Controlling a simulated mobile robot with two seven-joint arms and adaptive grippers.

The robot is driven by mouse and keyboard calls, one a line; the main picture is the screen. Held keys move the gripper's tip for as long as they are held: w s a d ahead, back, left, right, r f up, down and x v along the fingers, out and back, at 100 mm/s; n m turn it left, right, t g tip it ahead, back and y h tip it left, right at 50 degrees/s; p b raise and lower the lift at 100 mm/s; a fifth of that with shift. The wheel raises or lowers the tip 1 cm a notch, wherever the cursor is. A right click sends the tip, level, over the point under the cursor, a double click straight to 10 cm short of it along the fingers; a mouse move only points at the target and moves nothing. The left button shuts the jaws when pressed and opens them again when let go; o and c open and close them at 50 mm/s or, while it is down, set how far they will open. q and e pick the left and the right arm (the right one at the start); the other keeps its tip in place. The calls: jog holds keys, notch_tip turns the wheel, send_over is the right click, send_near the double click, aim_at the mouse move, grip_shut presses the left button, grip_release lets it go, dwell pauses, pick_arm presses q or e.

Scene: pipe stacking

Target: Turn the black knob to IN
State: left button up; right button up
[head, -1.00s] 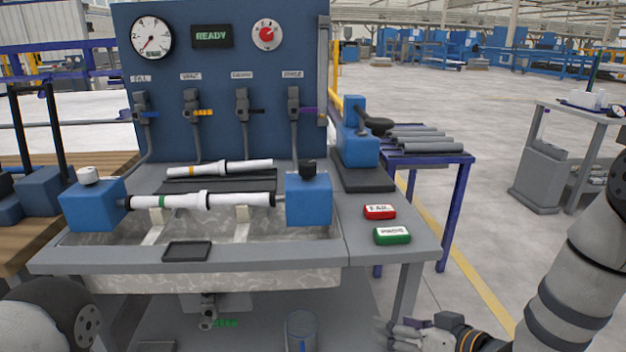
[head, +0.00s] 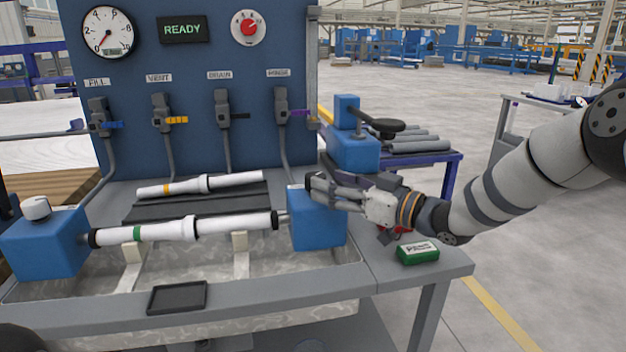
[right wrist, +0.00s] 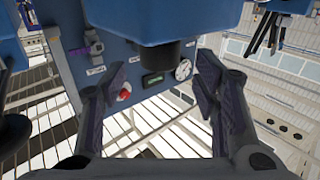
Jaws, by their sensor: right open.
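My right gripper (head: 314,190) reaches in from the right at the top of the right blue block (head: 316,228). In the right wrist view, turned upside down, the black knob (right wrist: 158,54) sticks out from the blue block (right wrist: 150,20). It shows between the spread fingers of the gripper (right wrist: 160,72), apart from both. I cannot read an IN mark or the knob's setting. My left gripper is out of view.
A white pipe (head: 185,228) runs between the right block and the left blue block (head: 45,248). Another white pipe (head: 200,186) lies behind it. A blue device with a black handle (head: 378,128) stands close behind.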

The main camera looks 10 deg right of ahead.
aim_at(315, 175)
jog(key=x, duration=0.5)
jog(key=c, duration=1.2)
jog(key=shift+o, duration=0.2)
jog(key=m+t+h+p, duration=0.1)
jog(key=h, duration=0.1)
jog(key=r+m+t+h+p, duration=0.1)
jog(key=m+t+h, duration=0.1)
jog(key=shift+s+a+p, duration=0.15)
jog(key=shift+p, duration=0.25)
jog(key=m+h, duration=0.2)
jog(key=shift+f+t+h+p, duration=0.3)
jog(key=shift+f, duration=0.05)
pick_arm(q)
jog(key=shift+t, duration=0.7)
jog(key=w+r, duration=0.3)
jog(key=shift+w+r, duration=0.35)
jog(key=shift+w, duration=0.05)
pick_arm(e)
jog(key=shift+f, duration=0.1)
jog(key=o, duration=1.2)
jog(key=shift+c, duration=0.2)
